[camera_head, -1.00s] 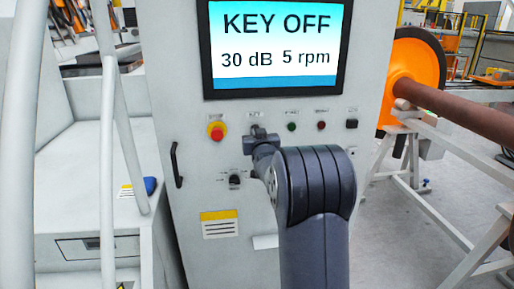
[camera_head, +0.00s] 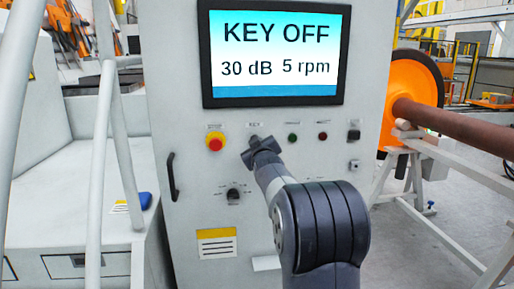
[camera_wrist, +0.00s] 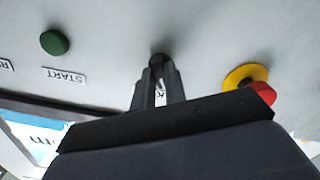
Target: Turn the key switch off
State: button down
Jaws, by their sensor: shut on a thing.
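The key switch (camera_wrist: 158,60) is a small dark knob on the pale grey panel, seen in the wrist view at the tip of my gripper (camera_wrist: 158,82). My gripper's two dark fingers are shut on it. In the head view my gripper (camera_head: 256,146) is at the panel below the KEY label (camera_head: 253,125), and it hides most of the switch. The screen (camera_head: 277,53) above reads KEY OFF, 30 dB and 5 rpm.
A red emergency button (camera_head: 215,141) on a yellow collar sits just left of the key in the head view. A green button (camera_head: 292,138) and a dark red button (camera_head: 323,136) are to the right. A rotary selector (camera_head: 233,195) and a handle (camera_head: 172,177) are lower left.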

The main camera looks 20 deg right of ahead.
dwell(0.3)
jog(key=c, duration=1.4)
grip_release()
jog(key=shift+c, duration=0.2)
jog(key=shift+s, duration=0.1)
jog(key=b+v, duration=0.1)
jog(key=v, duration=0.9)
jog(key=shift+s+b, duration=0.3)
jog(key=shift+b, duration=0.05)
jog(key=p+x, duration=0.2)
jog(key=x, duration=0.9)
jog(key=shift+s+a, duration=0.15)
